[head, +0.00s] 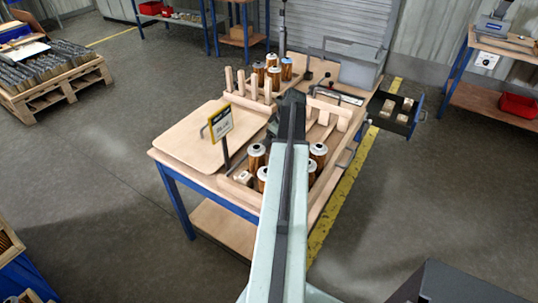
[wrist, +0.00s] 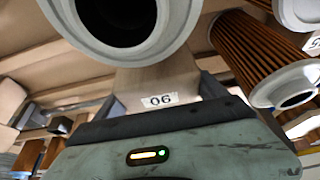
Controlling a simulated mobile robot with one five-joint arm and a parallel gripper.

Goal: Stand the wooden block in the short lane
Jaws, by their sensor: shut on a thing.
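A tan surface with a label reading 06 or 90 (wrist: 160,99) shows beneath the cap. In the head view my arm hides the jaws and what they hold. A small pale block (head: 243,177) lies at the table's front left, beside standing cartridges (head: 256,157); it may be the wooden block. Wooden dividers (head: 325,117) form lanes right of my arm. I cannot tell which lane is the short one.
More cartridges stand right of my arm (head: 318,155) and at the back (head: 273,77). Wooden posts (head: 254,87) stand left of the arm, and a sign (head: 221,124) rises near a bare board (head: 188,140). An open drawer (head: 390,119) with pale blocks juts out right.

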